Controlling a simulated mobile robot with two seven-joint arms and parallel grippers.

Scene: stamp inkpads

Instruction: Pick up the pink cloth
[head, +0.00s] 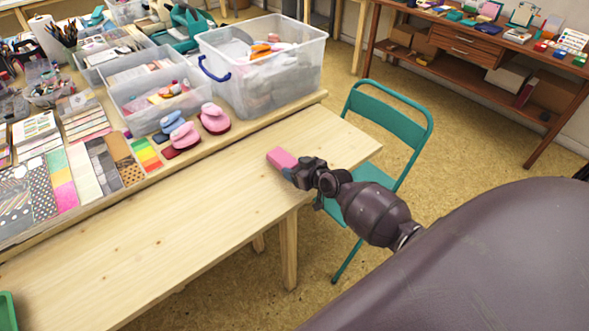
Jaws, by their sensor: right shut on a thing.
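The pink cloth (281,158) shows as a small, flat pink piece near the right end of the pale wooden table (190,225). My right gripper (290,172) reaches in from the right and is shut on the near edge of the cloth. The fingers and part of the cloth's near side are hidden by the gripper body. I cannot tell whether the cloth touches the table or hangs just above it. My left gripper is not in view.
A teal folding chair (405,120) stands by the table's right end. Behind are a clear plastic bin (285,90), pink and blue stamp-like items (214,118), paper stacks and trays. A green object (8,310) sits at the lower left. The table's middle is clear.

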